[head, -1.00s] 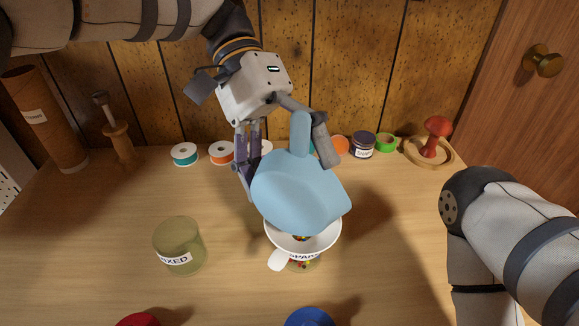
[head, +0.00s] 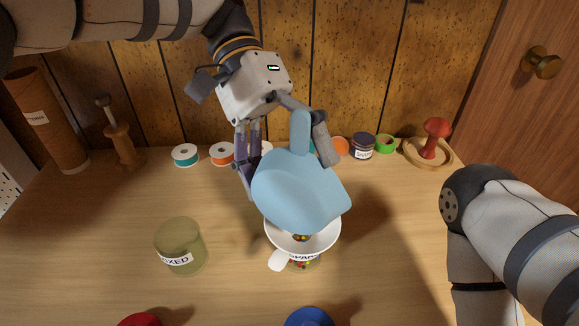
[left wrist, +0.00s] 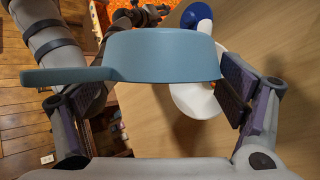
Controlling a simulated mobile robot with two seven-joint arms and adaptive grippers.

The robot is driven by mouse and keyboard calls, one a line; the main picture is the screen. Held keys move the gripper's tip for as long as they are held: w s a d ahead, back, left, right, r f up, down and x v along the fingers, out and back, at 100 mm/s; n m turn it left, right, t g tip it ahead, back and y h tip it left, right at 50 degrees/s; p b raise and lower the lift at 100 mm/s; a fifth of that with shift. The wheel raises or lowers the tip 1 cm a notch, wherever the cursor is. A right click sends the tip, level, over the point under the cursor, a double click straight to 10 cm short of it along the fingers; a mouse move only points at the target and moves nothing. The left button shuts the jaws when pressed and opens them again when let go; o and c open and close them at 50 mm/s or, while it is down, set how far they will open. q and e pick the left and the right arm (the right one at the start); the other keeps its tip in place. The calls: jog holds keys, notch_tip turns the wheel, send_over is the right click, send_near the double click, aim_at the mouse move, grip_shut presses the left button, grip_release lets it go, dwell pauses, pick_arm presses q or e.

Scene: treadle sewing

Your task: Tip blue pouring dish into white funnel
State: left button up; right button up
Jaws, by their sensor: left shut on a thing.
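The blue pouring dish (head: 298,190) is tilted steeply over the white funnel (head: 327,238), with its handle pointing up and away. My left gripper (head: 284,165) is shut on the dish; the left wrist view also shows the dish (left wrist: 165,55) between the fingers. The funnel sits on a clear jar (head: 304,264) with a partly hidden label. Small coloured pieces show in the funnel's mouth and in the jar. The dish hides the far part of the funnel, and the dish's inside is not visible. The funnel (left wrist: 195,100) also shows in the left wrist view, partly behind the dish. My right gripper is out of view.
A greenish jar (head: 180,242) labelled as mixed stands left of the funnel. Blue (head: 310,317) and red (head: 139,320) things lie at the near edge. Spools, including a teal one (head: 185,155), and a red knob-shaped thing (head: 436,137) line the back. My right arm is at the right.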

pick_arm(q)
jog(key=shift+f, duration=0.2)
jog(key=shift+f, duration=0.1)
jog(key=shift+w+d+g+b, duration=0.2)
jog(key=shift+g+b, duration=0.2)
jog(key=shift+b, duration=0.15)
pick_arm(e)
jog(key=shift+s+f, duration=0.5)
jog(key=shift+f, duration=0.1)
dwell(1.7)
pick_arm(q)
jog(key=shift+r, duration=0.35)
jog(key=shift+f, duration=0.1)
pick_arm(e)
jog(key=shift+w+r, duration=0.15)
pick_arm(q)
jog(key=shift+f, duration=0.25)
jog(key=shift+w+n+g+y+b, duration=0.2)
jog(key=shift+n+g+y+b, duration=0.1)
jog(key=shift+b, duration=0.2)
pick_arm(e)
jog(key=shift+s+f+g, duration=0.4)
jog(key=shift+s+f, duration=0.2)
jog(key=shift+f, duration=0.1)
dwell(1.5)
